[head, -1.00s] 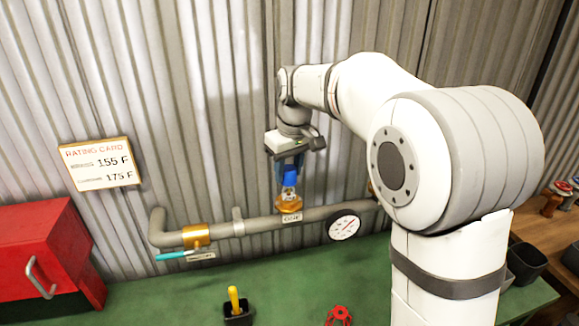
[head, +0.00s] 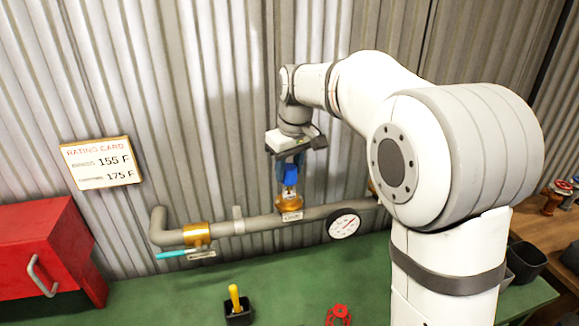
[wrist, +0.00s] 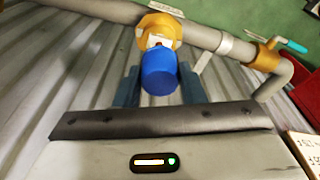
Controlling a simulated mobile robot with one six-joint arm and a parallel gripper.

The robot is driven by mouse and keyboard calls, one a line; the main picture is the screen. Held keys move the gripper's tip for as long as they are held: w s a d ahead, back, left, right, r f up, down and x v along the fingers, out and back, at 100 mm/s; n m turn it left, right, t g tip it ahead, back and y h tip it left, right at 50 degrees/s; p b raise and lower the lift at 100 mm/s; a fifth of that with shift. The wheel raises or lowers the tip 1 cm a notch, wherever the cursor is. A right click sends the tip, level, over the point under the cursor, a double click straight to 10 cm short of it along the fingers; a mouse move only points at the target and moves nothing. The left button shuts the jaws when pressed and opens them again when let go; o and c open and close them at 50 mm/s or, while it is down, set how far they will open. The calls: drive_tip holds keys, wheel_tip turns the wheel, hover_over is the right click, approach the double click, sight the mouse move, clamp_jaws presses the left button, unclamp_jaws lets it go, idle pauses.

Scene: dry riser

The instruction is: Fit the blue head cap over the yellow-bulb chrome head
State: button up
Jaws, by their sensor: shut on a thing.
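The blue head cap (head: 290,174) is held upright between the fingers of my gripper (head: 290,167), just over the brass fitting (head: 290,204) on the grey pipe. A small pale chrome head (head: 290,192) shows between the cap and the fitting; its yellow bulb is too small to make out. In the wrist view the cap (wrist: 159,72) sits between the two blue-grey fingers of my gripper (wrist: 159,85). It hides most of the head, with the brass fitting (wrist: 160,24) beyond. I cannot tell whether cap and head touch.
The grey pipe (head: 262,222) runs along the corrugated wall, with a teal-handled valve (head: 172,255) at left and a gauge (head: 344,224) at right. A rating card (head: 101,163) reads 155 F and 175 F.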

sight(289, 180)
drive_tip(key=shift+c, duration=0.5)
drive_tip(key=shift+f+b, duration=0.45)
drive_tip(key=shift+f, duration=0.2)
drive_tip(key=shift+r, duration=0.15)
drive_tip(key=shift+r+p, duration=0.55)
drive_tip(key=shift+p, duration=0.1)
drive_tip(key=shift+w+n, duration=0.1)
drive_tip(key=shift+n, duration=0.6)
drive_tip(key=shift+f+b, duration=1.15)
drive_tip(key=shift+f, duration=0.9)
